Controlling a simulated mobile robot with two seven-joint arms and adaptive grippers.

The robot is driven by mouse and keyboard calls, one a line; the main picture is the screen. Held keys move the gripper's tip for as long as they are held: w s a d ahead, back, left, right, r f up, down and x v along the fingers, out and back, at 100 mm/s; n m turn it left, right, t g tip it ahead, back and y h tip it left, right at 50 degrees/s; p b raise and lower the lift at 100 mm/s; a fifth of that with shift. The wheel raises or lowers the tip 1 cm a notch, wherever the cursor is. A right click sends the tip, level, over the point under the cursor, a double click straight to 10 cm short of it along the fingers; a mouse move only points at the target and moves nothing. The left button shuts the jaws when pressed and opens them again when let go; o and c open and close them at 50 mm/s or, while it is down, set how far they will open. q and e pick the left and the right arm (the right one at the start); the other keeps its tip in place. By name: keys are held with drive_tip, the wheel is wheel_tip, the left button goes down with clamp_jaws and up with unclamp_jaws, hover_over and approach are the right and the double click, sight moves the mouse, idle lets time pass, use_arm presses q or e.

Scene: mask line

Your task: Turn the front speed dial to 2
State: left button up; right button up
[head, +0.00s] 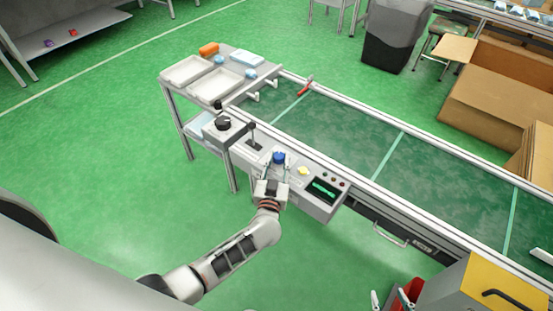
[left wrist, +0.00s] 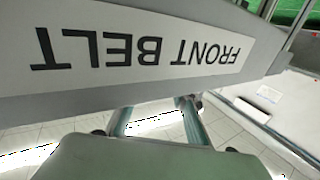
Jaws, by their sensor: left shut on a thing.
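The blue dial (head: 279,157) sits on the sloping grey control panel (head: 316,209) at the front edge of the conveyor. My left gripper (head: 279,163) is at the dial, with its fingers closed on its sides. The dial's pointer and scale marks are too small to read. In the left wrist view, a FRONT BELT label (left wrist: 150,48) shows upside down close to the camera, and the fingers (left wrist: 158,122) show below it; the dial itself is hidden there.
A black knob (head: 223,123) and a lever (head: 252,135) stand left on the console. A yellow button (head: 303,171) and a lit green display (head: 324,189) lie right of the dial. The green belt (head: 340,130) runs behind. A yellow-topped box (head: 490,285) stands lower right.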

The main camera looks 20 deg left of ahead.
use_arm(q)
drive_tip(key=shift+d+f+n+y, duration=0.15)
drive_tip(key=shift+n+y, duration=0.35)
drive_tip(key=shift+y, duration=0.3)
drive_tip(key=o, duration=1.1)
drive_tip(key=v, duration=1.2)
drive_tip(key=shift+r, duration=0.3)
drive_tip(key=shift+s, duration=0.1)
